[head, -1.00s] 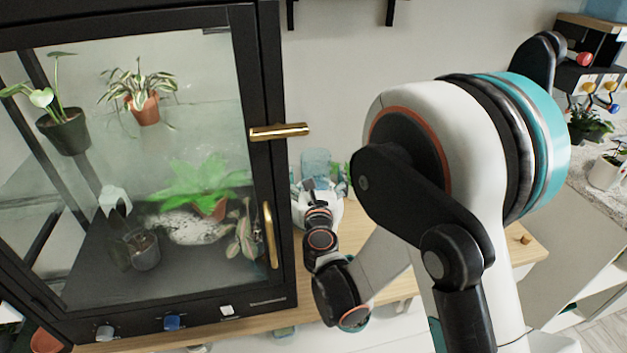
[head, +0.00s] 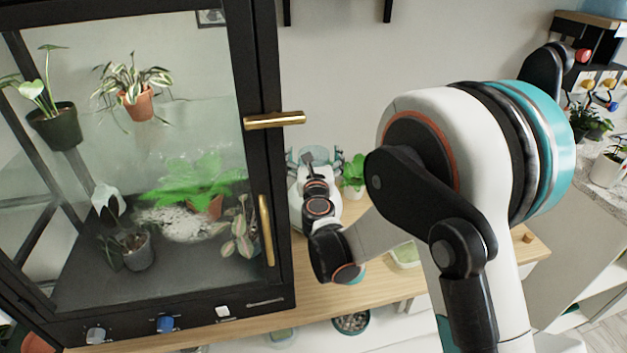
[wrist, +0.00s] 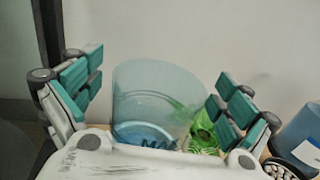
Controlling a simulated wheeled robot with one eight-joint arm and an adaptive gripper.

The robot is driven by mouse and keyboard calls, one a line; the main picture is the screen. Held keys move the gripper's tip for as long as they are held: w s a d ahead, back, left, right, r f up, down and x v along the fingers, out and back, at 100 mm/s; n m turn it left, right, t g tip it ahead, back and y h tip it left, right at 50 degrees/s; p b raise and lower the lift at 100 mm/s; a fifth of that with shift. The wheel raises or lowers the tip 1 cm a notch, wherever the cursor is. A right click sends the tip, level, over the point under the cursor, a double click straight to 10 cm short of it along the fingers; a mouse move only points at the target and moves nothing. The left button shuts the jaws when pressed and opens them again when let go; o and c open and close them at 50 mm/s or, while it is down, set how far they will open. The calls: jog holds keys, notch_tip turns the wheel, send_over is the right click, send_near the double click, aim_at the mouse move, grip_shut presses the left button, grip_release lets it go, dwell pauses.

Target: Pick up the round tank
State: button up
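The round tank (wrist: 152,95) is a clear, pale blue cylinder with a bluish bottom, upright in the middle of the wrist view. My gripper (wrist: 160,98) is open, with one teal-padded finger at the left of the tank and one at the right. A gap shows between the left finger and the tank; at the right I cannot tell if the finger touches. In the head view my gripper (head: 314,158) is beside the cabinet over the wooden top, and the tank is mostly hidden behind it.
A leafy green plant (head: 353,172) stands just right of my gripper. The black-framed glass cabinet (head: 268,90) with gold handles is close on the left. A blue container (wrist: 302,138) is at the right in the wrist view. Bare wooden top (head: 300,298) shows in front.

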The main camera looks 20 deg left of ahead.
jog(key=c, duration=1.6)
